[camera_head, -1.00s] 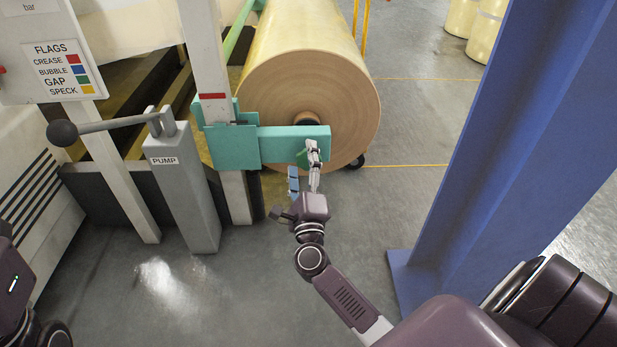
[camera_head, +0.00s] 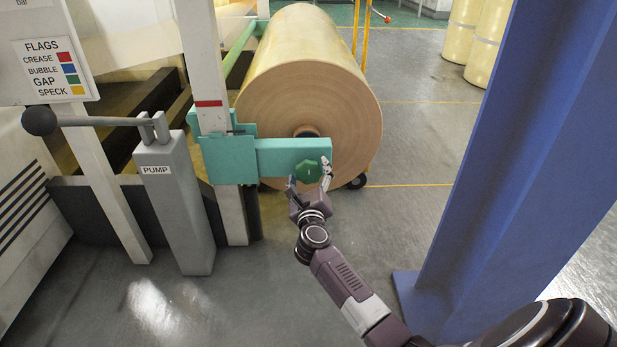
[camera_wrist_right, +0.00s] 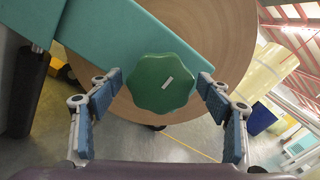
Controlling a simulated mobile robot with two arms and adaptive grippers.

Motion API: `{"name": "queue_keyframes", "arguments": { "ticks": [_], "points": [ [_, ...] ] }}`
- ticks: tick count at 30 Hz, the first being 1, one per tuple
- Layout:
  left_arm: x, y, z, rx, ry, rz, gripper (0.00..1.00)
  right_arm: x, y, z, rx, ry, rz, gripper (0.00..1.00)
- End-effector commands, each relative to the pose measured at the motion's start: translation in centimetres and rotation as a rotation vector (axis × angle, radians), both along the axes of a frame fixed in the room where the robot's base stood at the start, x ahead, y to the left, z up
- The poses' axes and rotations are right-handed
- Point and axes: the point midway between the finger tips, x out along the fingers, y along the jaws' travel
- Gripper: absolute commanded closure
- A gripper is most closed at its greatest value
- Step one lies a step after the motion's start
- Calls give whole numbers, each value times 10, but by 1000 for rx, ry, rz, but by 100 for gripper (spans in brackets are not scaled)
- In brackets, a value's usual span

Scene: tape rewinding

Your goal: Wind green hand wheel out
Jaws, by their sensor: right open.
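The green hand wheel (camera_head: 307,171) is a lobed knob on the front of the teal arm bracket (camera_head: 280,152), near its right end. In the right wrist view the wheel (camera_wrist_right: 160,84) faces the camera, with a pale mark on its face. My right gripper (camera_head: 309,180) is open, with one finger on each side of the wheel. In the wrist view the blue finger pads (camera_wrist_right: 158,100) stand apart, left and right of the wheel, with gaps visible between them and it. My left gripper is not in view.
A large tan roll (camera_head: 312,90) stands behind the bracket. A grey pump post (camera_head: 177,205) with a ball-ended lever (camera_head: 90,121) is at left. A blue column (camera_head: 500,170) rises at right. Floor between roll and column is clear.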

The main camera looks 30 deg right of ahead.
Motion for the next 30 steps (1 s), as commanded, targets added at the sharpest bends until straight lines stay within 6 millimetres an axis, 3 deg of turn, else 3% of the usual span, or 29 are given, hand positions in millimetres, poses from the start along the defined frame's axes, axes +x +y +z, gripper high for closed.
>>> {"name": "queue_keyframes", "arguments": {
  "ticks": [11, 22, 30],
  "points": [
    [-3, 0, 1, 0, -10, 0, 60, 4, -3, 0, -1, 1, 0, 30],
    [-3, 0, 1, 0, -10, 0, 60, 4, -3, 0, -1, 1, 0, 70],
    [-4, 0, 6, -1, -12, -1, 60, 4, -2, 2, -25, 17, 1, 70]
  ]
}}
